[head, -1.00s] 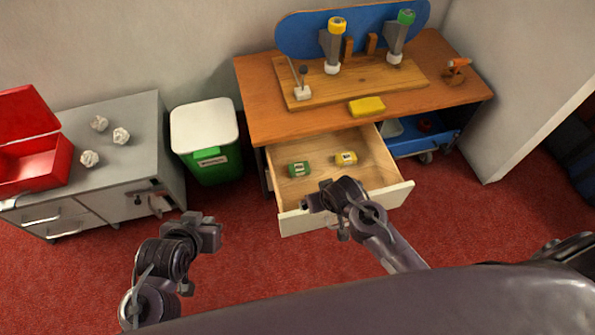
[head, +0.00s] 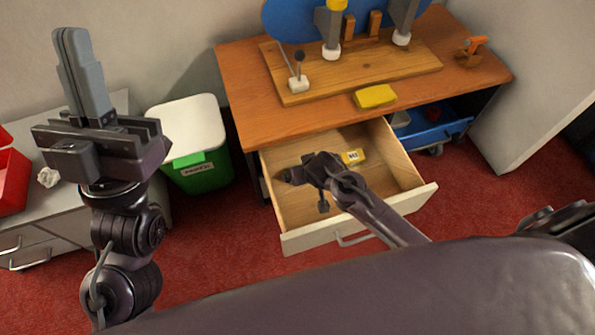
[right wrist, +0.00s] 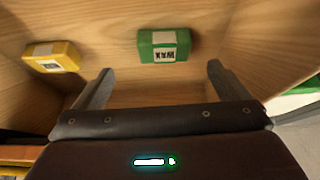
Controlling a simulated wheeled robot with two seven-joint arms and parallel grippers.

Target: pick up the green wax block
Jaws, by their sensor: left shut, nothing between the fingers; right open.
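The green wax block (right wrist: 163,45) lies in the open drawer, its white label reading WAX, in the right wrist view. It sits ahead of and between the two fingers of my right gripper (right wrist: 160,88), which is open and empty. In the head view my right arm reaches over the drawer (head: 310,240), and its gripper (head: 290,177) hides the green block. A yellow block (head: 353,157) lies in the same drawer; it also shows in the right wrist view (right wrist: 52,57). My left gripper (head: 72,45) is raised at the left, shut and empty.
The wooden bench (head: 240,85) holds a board with a blue skateboard deck and a yellow block (head: 375,96). A green bin (head: 190,130) with a white lid stands left of the drawer.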

